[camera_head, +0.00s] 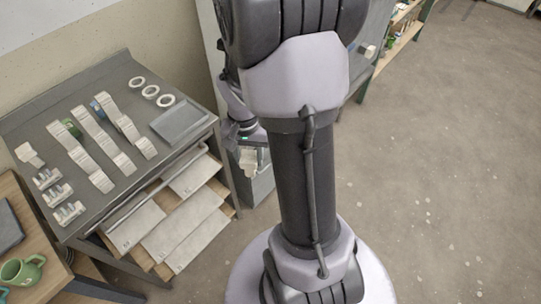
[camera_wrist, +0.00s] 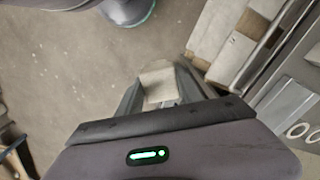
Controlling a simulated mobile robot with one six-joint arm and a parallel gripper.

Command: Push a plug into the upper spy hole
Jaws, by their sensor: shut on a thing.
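My gripper (camera_wrist: 160,95) is shut on a pale beige, block-like plug (camera_wrist: 158,80), which shows between its fingers in the wrist view. In the head view my gripper (camera_head: 250,147) is partly hidden behind my own arm, and the pale plug (camera_head: 248,163) hangs below it. The plug is held in the air, to the right of the grey metal table. Another pale piece (camera_head: 29,154) of similar colour lies on the table's left end. I cannot make out the upper spy hole in either view.
The grey table (camera_head: 100,78) holds pale stepped pieces (camera_head: 90,130), white rings (camera_head: 151,91) and a grey tray (camera_head: 180,121). Pale slabs (camera_head: 183,231) rest on shelves under it. A green mug (camera_head: 22,270) stands at lower left. Open floor lies to the right.

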